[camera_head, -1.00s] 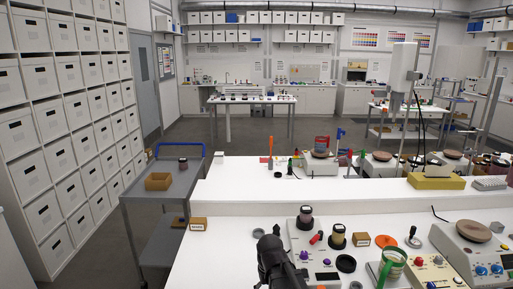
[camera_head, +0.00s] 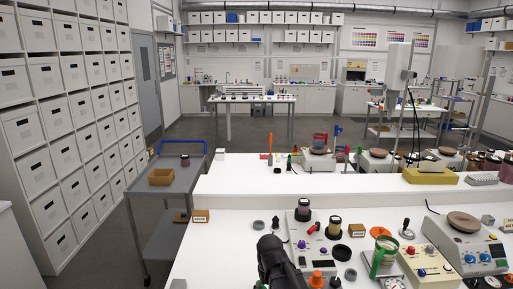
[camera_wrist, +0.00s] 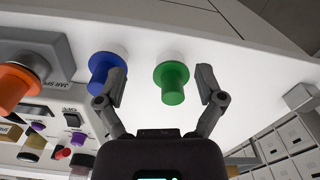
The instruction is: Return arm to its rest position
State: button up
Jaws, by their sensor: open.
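My arm's dark end (camera_head: 276,262) shows at the bottom middle of the head view, over the near edge of the white bench. In the wrist view my gripper (camera_wrist: 161,82) is open, its two fingers spread wide with nothing held. A green-topped piece (camera_wrist: 171,84) shows between the fingers in the picture, and a blue-topped one (camera_wrist: 103,70) shows by the left finger. I cannot tell how far they are from the fingertips. My fingertips are hidden in the head view.
A grey cart (camera_head: 178,192) with a wooden box (camera_head: 161,177) stands left. Shelves of white boxes (camera_head: 62,120) line the left wall.

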jog(key=s+d+m, duration=0.2)
jog(key=s+d, duration=0.6)
jog(key=d, duration=0.5)
jog(key=shift+s+d+m, duration=0.15)
jog(key=shift+s+m, duration=0.05)
jog(key=shift+m, duration=0.1)
dwell(1.0)
